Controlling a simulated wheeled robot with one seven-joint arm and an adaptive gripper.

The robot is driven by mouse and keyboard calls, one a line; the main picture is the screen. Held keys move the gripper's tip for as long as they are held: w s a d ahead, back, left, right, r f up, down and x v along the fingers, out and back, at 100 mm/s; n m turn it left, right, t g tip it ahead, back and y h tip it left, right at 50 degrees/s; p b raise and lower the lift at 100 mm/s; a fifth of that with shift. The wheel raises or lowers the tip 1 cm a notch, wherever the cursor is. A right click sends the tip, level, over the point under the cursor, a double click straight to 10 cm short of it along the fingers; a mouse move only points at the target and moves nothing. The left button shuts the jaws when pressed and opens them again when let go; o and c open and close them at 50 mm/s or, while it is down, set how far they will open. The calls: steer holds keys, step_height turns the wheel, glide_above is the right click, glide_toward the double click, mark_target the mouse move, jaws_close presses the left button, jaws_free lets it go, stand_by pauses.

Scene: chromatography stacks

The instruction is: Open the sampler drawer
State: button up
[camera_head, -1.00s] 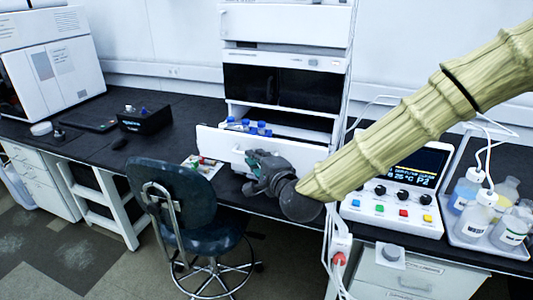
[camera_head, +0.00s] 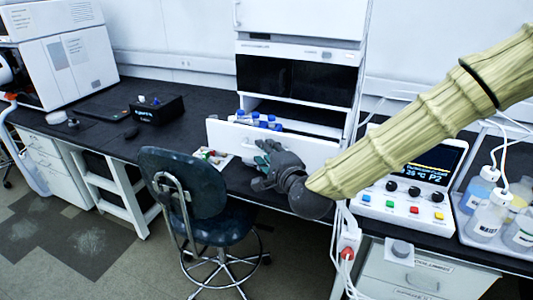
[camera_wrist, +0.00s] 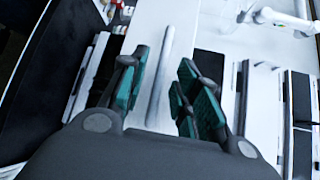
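The sampler drawer (camera_head: 232,137) is the white drawer low in the instrument stack. It stands out from the stack, and blue-capped vials (camera_head: 256,120) show inside it behind the front panel. My gripper (camera_head: 262,160) is in front of the drawer front, right of its left end, and hides part of it. In the wrist view, my gripper's (camera_wrist: 163,92) two green-padded fingers are apart. A pale bar handle (camera_wrist: 160,78) on the white drawer front shows between them, with a visible gap on each side. Whether the fingers reach past the bar is hard to tell.
A dark chair (camera_head: 188,195) stands in front of the bench, left of my gripper. A control box (camera_head: 408,185) with coloured buttons and a tray of bottles (camera_head: 480,232) are on the right. A small black box (camera_head: 158,111) sits on the bench at left.

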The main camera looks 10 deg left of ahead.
steer(key=v, duration=0.7)
steer(key=shift+s+d, duration=0.2)
steer(key=s+d+f+n+g+h, duration=0.1)
steer(key=s+d+f+n+g, duration=0.2)
steer(key=f, duration=0.8)
steer(key=s+d+f+n+g+h, duration=0.15)
steer(key=s+d+f, duration=0.35)
steer(key=f, duration=0.6)
steer(key=s+d+f+n+g+h, duration=0.2)
steer(key=s+d+f+g, duration=0.15)
steer(key=f, duration=0.75)
steer(key=s+d+f+n+g+h, duration=0.2)
steer(key=s+d+f+n+g, duration=0.1)
steer(key=s+d+f, duration=0.5)
steer(key=s+d+f+n+g+h+p, duration=0.1)
steer(key=s+d+f, duration=0.6)
steer(key=s, duration=0.7)
steer(key=d+n+g+h, duration=0.1)
steer(key=d+n+g, duration=0.1)
steer(key=shift+d+f, duration=0.35)
steer(key=shift+f, duration=0.05)
steer(key=shift+s, duration=0.15)
